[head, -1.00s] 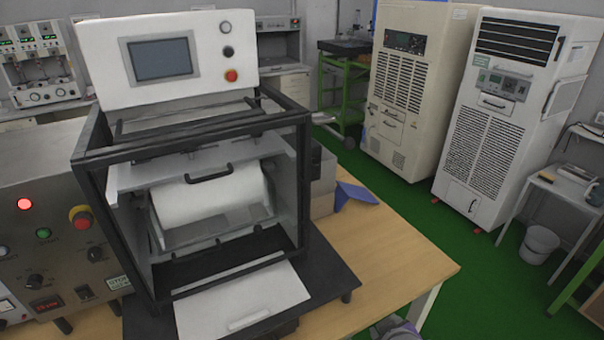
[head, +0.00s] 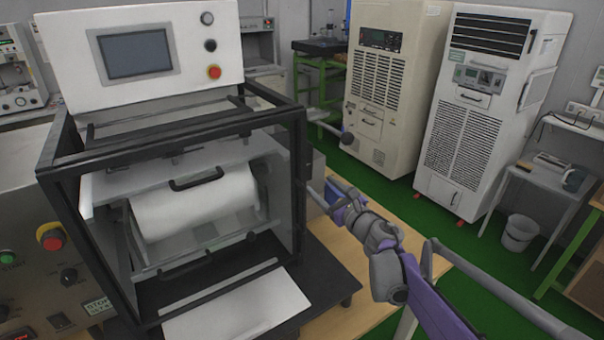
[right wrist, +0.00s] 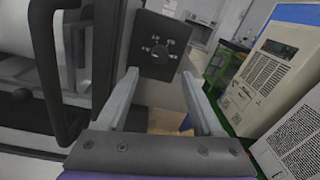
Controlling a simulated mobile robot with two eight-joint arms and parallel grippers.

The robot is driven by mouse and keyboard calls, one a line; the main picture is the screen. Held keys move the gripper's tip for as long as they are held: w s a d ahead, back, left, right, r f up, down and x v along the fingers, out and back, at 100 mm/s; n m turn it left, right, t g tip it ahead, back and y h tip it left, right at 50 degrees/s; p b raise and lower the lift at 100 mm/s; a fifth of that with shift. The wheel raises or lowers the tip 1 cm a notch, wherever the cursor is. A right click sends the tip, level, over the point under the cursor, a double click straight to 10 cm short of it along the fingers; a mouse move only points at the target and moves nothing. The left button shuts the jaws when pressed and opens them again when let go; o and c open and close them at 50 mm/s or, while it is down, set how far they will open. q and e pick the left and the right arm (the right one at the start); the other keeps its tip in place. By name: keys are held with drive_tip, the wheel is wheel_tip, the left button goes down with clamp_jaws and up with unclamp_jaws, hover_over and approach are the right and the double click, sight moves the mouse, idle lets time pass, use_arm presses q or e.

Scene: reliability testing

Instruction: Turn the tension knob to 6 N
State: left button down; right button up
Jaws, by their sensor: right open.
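The tension knob (right wrist: 159,51) is a small dark dial on a black panel (right wrist: 146,68) in the right wrist view. Pale marks surround it, too small to read, so I cannot tell its setting. The panel is beside the machine's black frame (head: 170,156); the knob does not show in the head view. My right gripper (right wrist: 160,76) is open and empty, its two grey fingers spread below and either side of the knob, apart from it. In the head view my right gripper (head: 323,192) is at the machine's right side. My left gripper is not in view.
A dark handle (right wrist: 52,75) stands close left of my right fingers. The machine's touchscreen panel (head: 140,52) is above. A control box (head: 40,265) with an emergency stop is at left. The wooden table (head: 345,322) ends at right; two tall cabinets stand beyond on green floor.

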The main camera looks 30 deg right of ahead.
drive_tip(key=w, duration=0.8)
drive_tip(key=shift+w+a+p, duration=0.15)
drive_tip(key=shift+w+p, duration=0.05)
drive_tip(key=shift+p, duration=0.2)
clamp_jaws()
